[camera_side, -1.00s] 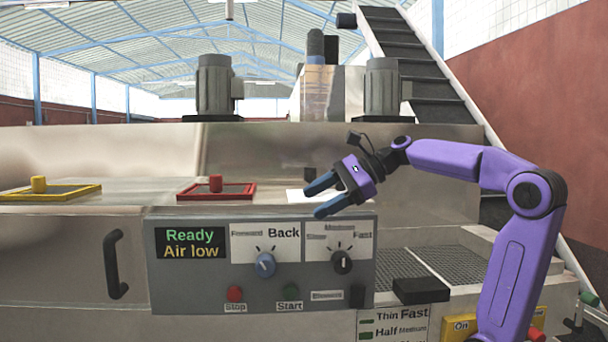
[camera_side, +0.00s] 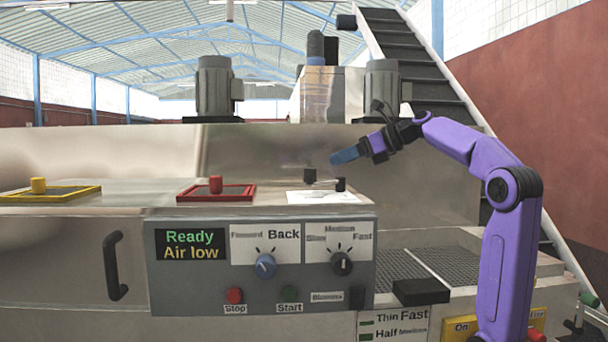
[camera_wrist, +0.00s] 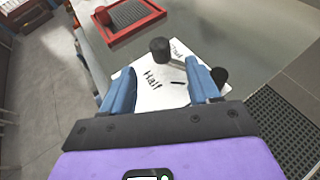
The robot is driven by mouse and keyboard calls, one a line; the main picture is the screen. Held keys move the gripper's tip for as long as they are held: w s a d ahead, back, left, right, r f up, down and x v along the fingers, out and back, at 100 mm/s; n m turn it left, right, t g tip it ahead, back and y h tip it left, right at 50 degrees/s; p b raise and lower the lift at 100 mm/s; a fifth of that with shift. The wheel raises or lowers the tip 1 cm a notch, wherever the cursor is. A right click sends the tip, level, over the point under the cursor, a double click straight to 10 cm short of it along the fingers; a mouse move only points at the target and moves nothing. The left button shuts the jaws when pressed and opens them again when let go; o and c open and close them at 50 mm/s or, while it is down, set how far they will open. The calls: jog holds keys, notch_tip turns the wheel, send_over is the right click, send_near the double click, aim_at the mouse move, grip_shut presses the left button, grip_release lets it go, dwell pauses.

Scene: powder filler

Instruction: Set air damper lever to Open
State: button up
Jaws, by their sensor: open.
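The air damper lever (camera_side: 323,182) is a short bar with dark knobs at its ends, over a white label sheet (camera_side: 322,197) on the machine's top. In the wrist view, a dark grey knob (camera_wrist: 160,50) stands beyond my fingertips, and a black knob (camera_wrist: 220,75) shows beside the right finger. The label (camera_wrist: 150,97) there reads "Half"; another word by the grey knob is partly covered. My gripper (camera_side: 345,156) is open and empty, above the lever and apart from it; its blue fingers also show in the wrist view (camera_wrist: 163,76).
A control panel (camera_side: 190,275) with two dials and buttons is on the front below; its display reads "Ready, Air low". A red-framed hatch (camera_side: 235,192) lies left of the lever, a yellow-framed one (camera_side: 70,192) farther left. A grating (camera_side: 440,262) is at right.

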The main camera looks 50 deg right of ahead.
jog(key=x, duration=1.2)
grip_shut()
